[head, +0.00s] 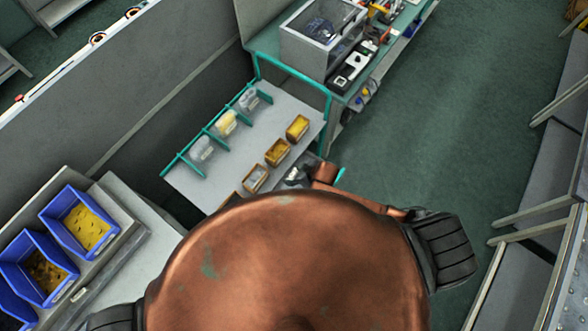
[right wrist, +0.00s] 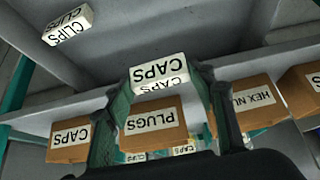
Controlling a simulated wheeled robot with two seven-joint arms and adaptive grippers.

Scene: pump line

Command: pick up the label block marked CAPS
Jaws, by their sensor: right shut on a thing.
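The white label block marked CAPS (right wrist: 158,72) is between the fingertips of my right gripper (right wrist: 165,84) in the right wrist view. Its lettering appears upside down on two faces. The gripper is shut on it, with a finger at each side. In the head view my right gripper (head: 297,177) is small and dark at the near edge of the sloped grey rack (head: 185,183). The block cannot be made out there. Another white block, seemingly marked CLIPS (right wrist: 68,25), lies apart at the upper left of the wrist view. My left gripper is not in view.
Brown boxes marked CAPS (right wrist: 69,140), PLUGS (right wrist: 152,122) and HEX NU (right wrist: 252,105) stand near the gripper. Clear bags (head: 203,148) sit between green dividers on the rack. Blue bins (head: 82,222) are at left, a bench (head: 268,42) behind.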

